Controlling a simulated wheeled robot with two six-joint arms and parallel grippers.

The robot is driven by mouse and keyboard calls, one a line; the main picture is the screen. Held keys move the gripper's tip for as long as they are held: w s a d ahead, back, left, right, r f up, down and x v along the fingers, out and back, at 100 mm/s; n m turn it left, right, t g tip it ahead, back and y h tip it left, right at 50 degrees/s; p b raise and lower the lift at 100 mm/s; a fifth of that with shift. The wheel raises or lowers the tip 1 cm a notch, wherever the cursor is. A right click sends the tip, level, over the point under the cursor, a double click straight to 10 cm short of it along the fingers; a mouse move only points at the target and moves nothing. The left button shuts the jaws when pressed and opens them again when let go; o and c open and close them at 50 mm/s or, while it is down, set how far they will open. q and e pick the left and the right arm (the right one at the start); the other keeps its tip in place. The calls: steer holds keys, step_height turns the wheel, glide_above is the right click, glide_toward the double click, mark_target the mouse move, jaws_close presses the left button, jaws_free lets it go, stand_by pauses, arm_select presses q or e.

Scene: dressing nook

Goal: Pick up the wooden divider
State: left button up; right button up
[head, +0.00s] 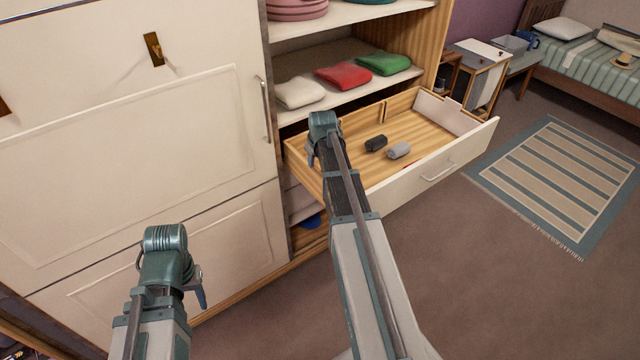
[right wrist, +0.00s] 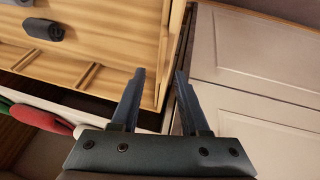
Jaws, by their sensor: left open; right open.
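An upright wooden strip (head: 384,111) stands at the back wall of the open drawer in the head view; I cannot tell whether it is the divider or a fixed rail. Short wooden ridges (right wrist: 88,76) show along that wall in the right wrist view. My right gripper (head: 313,158) is over the drawer's left back corner in the head view. In the right wrist view my right gripper (right wrist: 159,72) is open and empty, its fingers near the drawer's side wall. My left gripper (head: 198,290) is open, low in front of the cabinet, away from the drawer.
The open drawer (head: 440,172) holds a dark roll (head: 376,143) and a grey roll (head: 399,151). Folded cream (head: 299,92), red (head: 343,75) and green (head: 384,63) clothes lie on the shelf above. A white door (head: 130,150) stands left. Floor near the striped rug (head: 560,180) is clear.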

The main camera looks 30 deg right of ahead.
steer(key=b+x, duration=0.1)
steer(key=x, duration=0.2)
steer(key=shift+s+b, duration=0.1)
steer(key=shift+b, duration=0.25)
arm_select(q)
step_height(320, 180, down, 2)
steer(key=shift+f, duration=0.25)
arm_select(e)
steer(key=shift+r, duration=0.1)
jaws_close()
stand_by(0.6)
